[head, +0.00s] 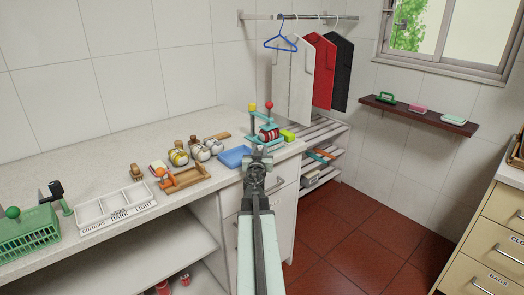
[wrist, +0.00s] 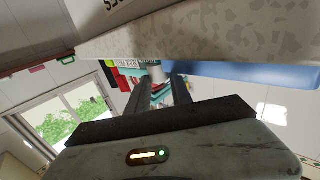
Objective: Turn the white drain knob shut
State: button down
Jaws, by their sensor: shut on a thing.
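In the wrist view the white drain knob (wrist: 155,73) is a small pale cylinder between the tips of my gripper (wrist: 160,86). The fingers stand a little apart, shut on it. In the head view my gripper (head: 258,153) is at the counter's front edge, just right of a blue tray (head: 234,157). My own gripper and arm hide the knob there, and its turn angle cannot be read.
A wooden tray (head: 185,179), a white labelled tray (head: 115,212) and a green basket (head: 27,235) lie to the left. Red floor (head: 345,230) is clear at right.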

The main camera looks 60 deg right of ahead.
jog(key=shift+w+m+g+h, duration=0.1)
jog(key=shift+m+g+h, duration=0.6)
jog(key=shift+g, duration=0.4)
jog(key=shift+m+g, duration=0.3)
jog(key=c, duration=1.1)
grip_release()
jog(key=shift+c, duration=0.2)
